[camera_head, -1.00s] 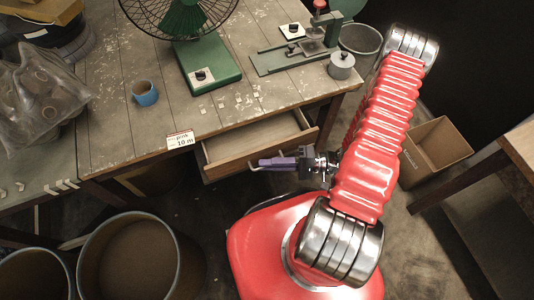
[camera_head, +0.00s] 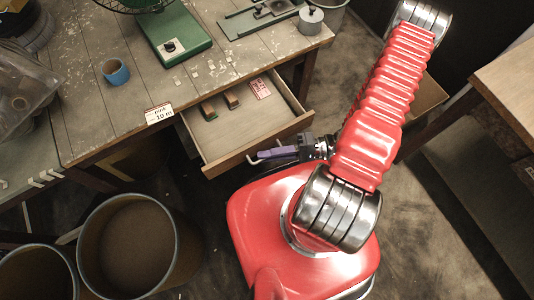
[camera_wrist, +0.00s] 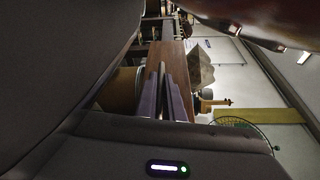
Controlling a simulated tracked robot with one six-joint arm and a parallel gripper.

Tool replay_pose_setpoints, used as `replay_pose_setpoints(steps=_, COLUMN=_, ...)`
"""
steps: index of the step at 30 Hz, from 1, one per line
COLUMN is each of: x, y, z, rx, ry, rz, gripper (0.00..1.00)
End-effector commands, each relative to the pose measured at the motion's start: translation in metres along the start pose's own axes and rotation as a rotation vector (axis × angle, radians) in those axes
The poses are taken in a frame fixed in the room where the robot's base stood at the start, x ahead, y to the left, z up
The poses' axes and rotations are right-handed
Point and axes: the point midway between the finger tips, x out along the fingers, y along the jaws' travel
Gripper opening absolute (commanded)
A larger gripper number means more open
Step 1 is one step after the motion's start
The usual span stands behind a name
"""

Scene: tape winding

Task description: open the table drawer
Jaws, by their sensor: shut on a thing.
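The table drawer (camera_head: 231,161) stands pulled out from under the wooden table (camera_head: 90,100) in the head view. Inside it lie two small brown blocks (camera_head: 208,112) and a red-and-white label card (camera_head: 260,89). My gripper (camera_head: 275,153), with purple fingers, is at the handle on the drawer's front and is shut on it. The wrist view shows the purple fingers (camera_wrist: 163,95) close together against the brown drawer front; the handle between them is mostly hidden.
On the table are a blue cup (camera_head: 116,72), a green fan base (camera_head: 175,42), a small metal pot (camera_head: 311,19) and a paper tag (camera_head: 159,114). Large round bins (camera_head: 130,245) stand on the floor at lower left. A second table (camera_head: 505,90) is at right.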

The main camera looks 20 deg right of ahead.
Motion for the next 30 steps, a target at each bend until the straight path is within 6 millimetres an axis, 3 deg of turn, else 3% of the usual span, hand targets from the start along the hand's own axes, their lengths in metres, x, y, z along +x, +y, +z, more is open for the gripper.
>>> replay_pose_setpoints(steps=6, x=0.0, y=0.003, z=-0.003, rx=-0.001, ry=0.0, rz=0.012, gripper=0.0)
replay_pose_setpoints(steps=7, x=0.0, y=0.003, z=-0.003, rx=-0.002, ry=0.0, rz=0.012, gripper=0.1)
replay_pose_setpoints(steps=14, x=0.001, y=0.002, z=-0.002, rx=-0.002, ry=-0.003, rz=0.009, gripper=0.26)
replay_pose_setpoints(steps=23, x=0.0, y=0.001, z=-0.002, rx=-0.003, ry=-0.004, rz=0.006, gripper=0.26)
replay_pose_setpoints(steps=30, x=-0.014, y=0.001, z=-0.002, rx=-0.003, ry=-0.002, rz=0.005, gripper=0.26)
